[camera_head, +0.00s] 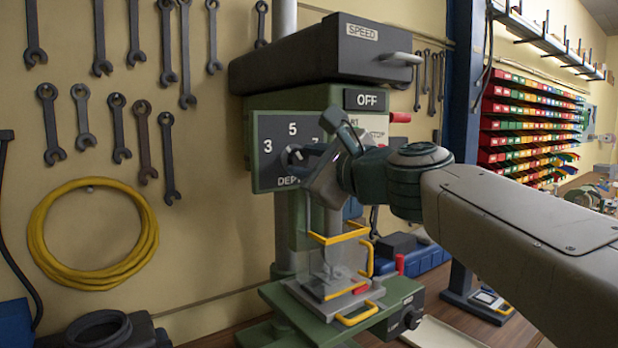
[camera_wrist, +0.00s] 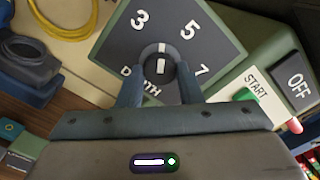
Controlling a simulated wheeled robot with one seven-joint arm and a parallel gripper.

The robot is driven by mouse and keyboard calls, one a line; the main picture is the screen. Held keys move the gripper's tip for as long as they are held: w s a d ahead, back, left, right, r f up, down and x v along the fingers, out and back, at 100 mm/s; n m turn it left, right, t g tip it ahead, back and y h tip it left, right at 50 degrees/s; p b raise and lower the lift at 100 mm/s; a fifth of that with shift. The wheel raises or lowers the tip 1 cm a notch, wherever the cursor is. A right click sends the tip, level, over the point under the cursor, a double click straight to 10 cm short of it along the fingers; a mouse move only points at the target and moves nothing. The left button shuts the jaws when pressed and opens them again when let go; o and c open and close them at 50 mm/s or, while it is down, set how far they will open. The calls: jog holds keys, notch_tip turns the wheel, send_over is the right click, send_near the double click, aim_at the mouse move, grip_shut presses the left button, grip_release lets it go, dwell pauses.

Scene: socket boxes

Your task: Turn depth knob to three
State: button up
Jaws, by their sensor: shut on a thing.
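The depth knob (camera_wrist: 160,66) is a dark round dial with a white line, on a dark panel (camera_wrist: 125,45) marked 3, 5, 7 and DEPTH. In the wrist view its line points up the picture, between the 3 and the 5. My gripper (camera_wrist: 159,73) is shut on the knob, with one finger on each side. In the head view the knob (camera_head: 290,155) is partly hidden by my gripper (camera_head: 302,158), which reaches in from the right. The 3 shows to the left and the 5 above.
The panel is on a green drill press (camera_head: 335,97) with a dark SPEED box (camera_head: 300,60) above. An OFF switch (camera_head: 366,99) and START button (camera_wrist: 245,95) are to the right. A clear guard with yellow edges (camera_head: 335,238) stands below my gripper. Wrenches hang behind.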

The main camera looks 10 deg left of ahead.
jog(key=n+b, duration=0.3)
jog(key=n, duration=0.1)
jog(key=shift+n, duration=0.4)
dwell(0.4)
jog(key=o, duration=1)
jog(key=shift+d+b, duration=0.1)
jog(key=shift+b, duration=0.2)
jog(key=b+v, duration=0.2)
jog(key=v, duration=1.1)
jog(key=shift+s+d, duration=0.25)
jog(key=shift+d, duration=0.05)
